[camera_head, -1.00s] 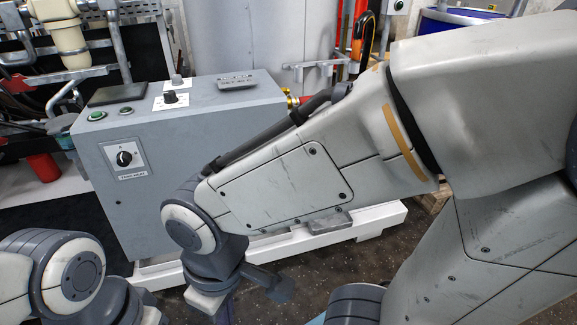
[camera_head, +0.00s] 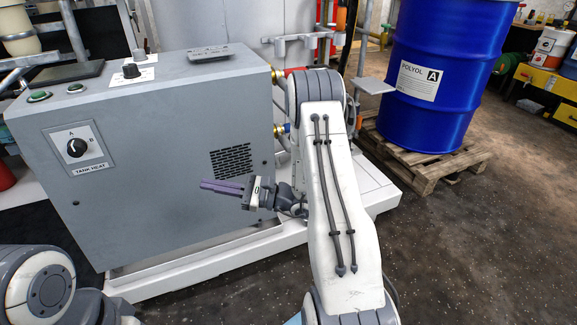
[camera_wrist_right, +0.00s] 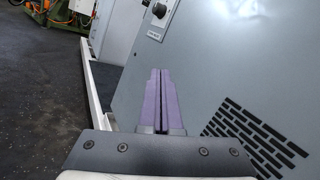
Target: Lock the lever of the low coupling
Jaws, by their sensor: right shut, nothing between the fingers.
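On the right side of the grey cabinet, the low coupling (camera_head: 281,130) shows as a small brass fitting with a blue part, close to my right arm. My arm hides much of it, and I cannot tell how its lever stands. My right gripper (camera_head: 206,185) is in front of the cabinet, left of and below the low coupling, its purple fingers pointing left. In the right wrist view its fingers (camera_wrist_right: 160,75) are together and empty beside the cabinet's front. My left gripper is out of view; only part of the left arm shows.
The grey cabinet (camera_head: 150,160) stands on a white frame (camera_head: 215,262). A second brass fitting (camera_head: 277,77) sits higher on its right side. A blue drum (camera_head: 440,60) stands on a wooden pallet (camera_head: 420,167) at the right. The dark floor at the lower right is clear.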

